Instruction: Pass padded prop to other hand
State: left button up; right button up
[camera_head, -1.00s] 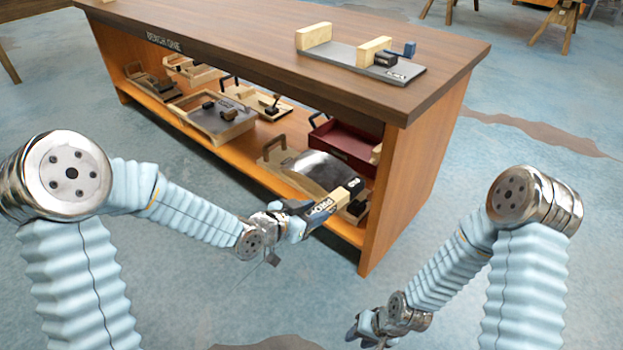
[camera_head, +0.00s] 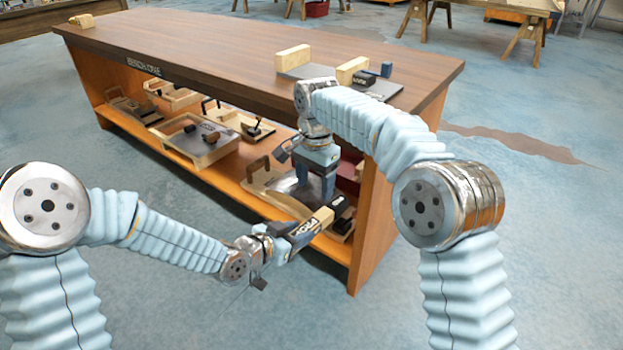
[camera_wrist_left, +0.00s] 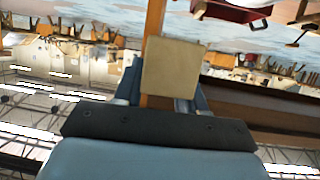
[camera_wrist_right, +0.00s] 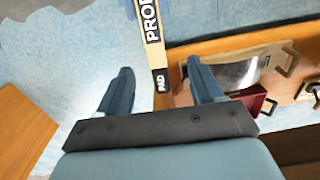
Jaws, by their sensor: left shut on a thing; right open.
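The padded prop (camera_head: 321,217) is a pale wooden bar with a dark face lettered PROP. My left gripper (camera_head: 284,236) is shut on it, and the prop points up and right in the head view. In the left wrist view its square wooden end (camera_wrist_left: 168,67) shows between the fingers. My right gripper (camera_head: 315,186) is open and points down close above the prop's far part. In the right wrist view the prop (camera_wrist_right: 149,38), with its dark PAD end, lies between the open fingers (camera_wrist_right: 163,85) in the picture, apparently untouched.
The bench (camera_head: 190,50) stands just behind both grippers. Its lower shelf (camera_head: 225,183) holds trays and handled boards. A grey board with wooden blocks (camera_head: 294,58) lies on top near my right forearm. The floor in front is clear.

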aim_at(312, 217)
jog(key=f, duration=1.1)
jog(key=shift+a+f, duration=0.1)
jog(key=shift+a, duration=0.25)
pick_arm(q)
jog(key=shift+d+r, duration=0.1)
jog(key=shift+d, duration=0.05)
pick_arm(e)
jog(key=shift+a, duration=0.1)
jog(key=c, duration=1.1)
pick_arm(q)
jog(key=o, duration=0.8)
jog(key=shift+s, duration=0.1)
pick_arm(e)
grip_shut()
pick_arm(q)
jog(key=o, duration=0.5)
jog(key=shift+a, duration=0.2)
